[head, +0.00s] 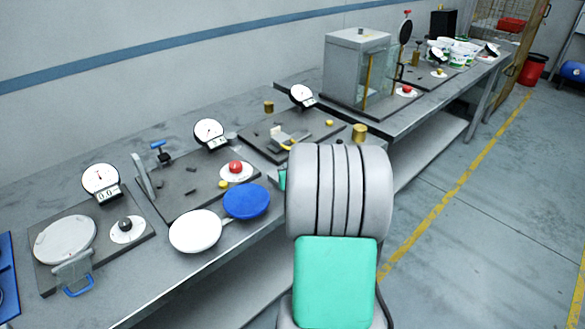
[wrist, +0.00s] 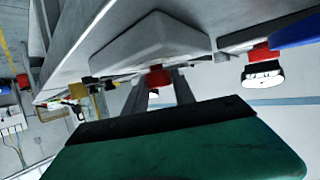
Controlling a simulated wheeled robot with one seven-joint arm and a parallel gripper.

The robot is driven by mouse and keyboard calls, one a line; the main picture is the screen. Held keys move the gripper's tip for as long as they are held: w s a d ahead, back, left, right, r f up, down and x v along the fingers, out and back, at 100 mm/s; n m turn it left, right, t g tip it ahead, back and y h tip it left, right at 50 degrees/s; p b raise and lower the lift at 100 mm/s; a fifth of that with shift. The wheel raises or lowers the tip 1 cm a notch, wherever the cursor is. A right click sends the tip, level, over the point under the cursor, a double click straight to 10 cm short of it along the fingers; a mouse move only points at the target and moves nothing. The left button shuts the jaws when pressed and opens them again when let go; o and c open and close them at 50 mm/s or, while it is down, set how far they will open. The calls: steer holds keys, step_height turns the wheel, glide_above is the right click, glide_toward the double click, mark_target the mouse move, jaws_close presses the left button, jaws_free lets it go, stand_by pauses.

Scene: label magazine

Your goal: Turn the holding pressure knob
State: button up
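In the wrist view, which looks upside down, the two dark fingers of my gripper (wrist: 160,86) stand apart. A red knob (wrist: 157,77) shows between them in the picture. I cannot tell whether the fingers touch it. A pale slab (wrist: 150,40) lies close by, and a small white gauge face (wrist: 153,96) shows beyond the knob. In the head view my own arm covers my gripper and this knob. A red knob on a white dial (head: 235,168) sits on the plate left of my arm; it appears in the wrist view too (wrist: 262,53). No label naming the knob is readable.
Stations with gauges (head: 208,133) line the grey bench. A blue disc (head: 246,201) and white disc (head: 195,231) lie near its front edge. A black knob (head: 125,224) is at left, a glass-fronted box (head: 350,70) behind. The floor at right is clear.

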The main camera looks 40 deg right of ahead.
steer(key=o, duration=0.4)
steer(key=b+v, duration=0.1)
steer(key=v, duration=0.7)
steer(key=shift+w, duration=0.1)
